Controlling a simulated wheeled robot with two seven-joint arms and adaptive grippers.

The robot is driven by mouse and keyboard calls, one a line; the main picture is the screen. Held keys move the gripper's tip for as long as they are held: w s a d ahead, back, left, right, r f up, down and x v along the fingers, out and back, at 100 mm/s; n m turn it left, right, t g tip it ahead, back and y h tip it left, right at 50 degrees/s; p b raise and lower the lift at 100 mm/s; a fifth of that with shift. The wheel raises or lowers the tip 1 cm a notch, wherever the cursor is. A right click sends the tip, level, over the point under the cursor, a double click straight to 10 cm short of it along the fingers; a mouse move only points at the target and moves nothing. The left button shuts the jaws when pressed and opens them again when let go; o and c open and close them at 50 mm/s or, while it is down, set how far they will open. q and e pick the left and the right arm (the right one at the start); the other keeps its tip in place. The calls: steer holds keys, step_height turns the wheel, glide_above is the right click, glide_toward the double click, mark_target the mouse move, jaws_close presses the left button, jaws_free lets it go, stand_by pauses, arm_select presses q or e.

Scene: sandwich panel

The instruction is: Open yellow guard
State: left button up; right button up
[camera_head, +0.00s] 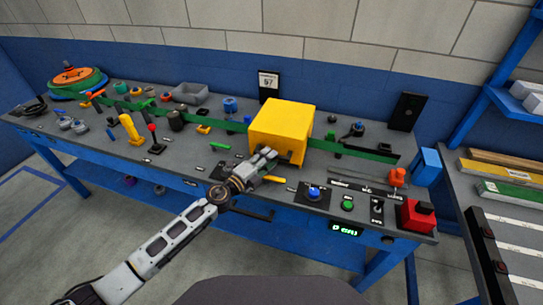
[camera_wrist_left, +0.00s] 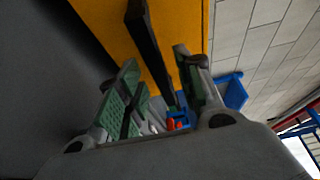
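The yellow guard (camera_head: 283,121) is a box-shaped cover standing over the green strip on the workbench, and it looks lowered. My left gripper (camera_head: 267,156) is at the guard's front face, near its lower edge. In the left wrist view the yellow guard (camera_wrist_left: 180,14) fills the upper middle. A dark bar-like handle (camera_wrist_left: 150,50) runs along it between the fingers of my left gripper (camera_wrist_left: 158,68). The fingers are apart, with a visible gap to the bar. In the head view the arm hides most of the handle. My right gripper is not in view.
The grey workbench (camera_head: 215,152) carries a blue button (camera_head: 314,192), a green button (camera_head: 347,204) and a red box (camera_head: 416,216) to the right. The green strip (camera_head: 350,149) runs along the bench.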

arm_select(q)
steer(key=shift+x, duration=1)
steer(key=shift+w+d, duration=0.1)
steer(key=c, duration=0.7)
jaws_close()
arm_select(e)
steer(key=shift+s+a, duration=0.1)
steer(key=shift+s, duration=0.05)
